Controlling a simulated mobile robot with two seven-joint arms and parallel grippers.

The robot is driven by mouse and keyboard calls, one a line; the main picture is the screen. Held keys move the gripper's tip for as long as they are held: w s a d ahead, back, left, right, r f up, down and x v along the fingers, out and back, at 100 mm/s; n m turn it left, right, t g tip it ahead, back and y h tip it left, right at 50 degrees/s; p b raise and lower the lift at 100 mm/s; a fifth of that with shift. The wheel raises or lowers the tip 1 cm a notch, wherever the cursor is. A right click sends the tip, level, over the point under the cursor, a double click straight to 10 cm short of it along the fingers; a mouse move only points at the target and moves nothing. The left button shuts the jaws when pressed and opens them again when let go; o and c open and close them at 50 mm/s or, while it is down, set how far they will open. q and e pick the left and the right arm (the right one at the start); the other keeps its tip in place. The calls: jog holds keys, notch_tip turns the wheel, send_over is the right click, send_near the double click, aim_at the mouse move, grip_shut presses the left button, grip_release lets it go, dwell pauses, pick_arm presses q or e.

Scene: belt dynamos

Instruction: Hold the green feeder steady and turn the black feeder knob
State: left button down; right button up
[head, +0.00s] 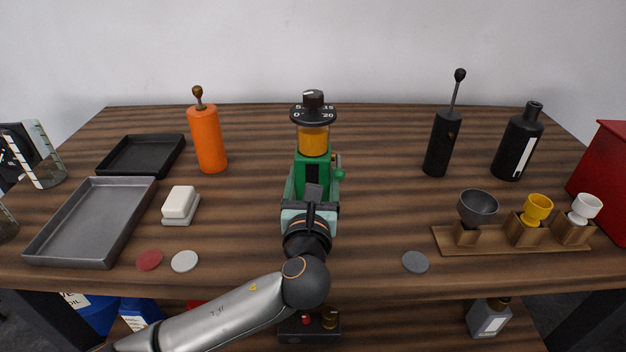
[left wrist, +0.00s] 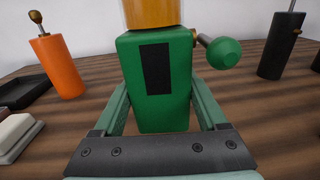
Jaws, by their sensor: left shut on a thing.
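The green feeder (head: 325,162) stands upright at the middle of the table, with an amber section and a round black numbered dial on top. The black knob (head: 313,97) sits on that dial. My left gripper (head: 312,186) is at the feeder's near side, shut on its green body, which also shows in the left wrist view (left wrist: 134,75) with a finger on each side. A round green side handle (left wrist: 223,52) sticks out to the right of the body. The knob and dial are out of the left wrist view. My right gripper is in neither view.
An orange grinder (head: 207,138) stands left of the feeder. A black grinder (head: 441,143) and a black bottle (head: 518,142) stand right. A wooden cup rack (head: 490,247) is at the right front, a grey tray (head: 54,240) at the left. Table beside the feeder is clear.

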pick_arm(q)
jog(key=shift+w+f+b, duration=0.45)
jog(key=shift+w+f, duration=0.25)
jog(key=shift+w, duration=0.25)
jog(key=shift+w+f+b, duration=0.4)
jog(key=shift+w+f, duration=0.25)
jog(key=shift+w, duration=0.3)
jog(key=shift+f, duration=0.25)
jog(key=shift+f, duration=0.25)
jog(key=shift+f, duration=0.15)
jog(key=shift+p, duration=0.45)
jog(key=shift+f, duration=0.1)
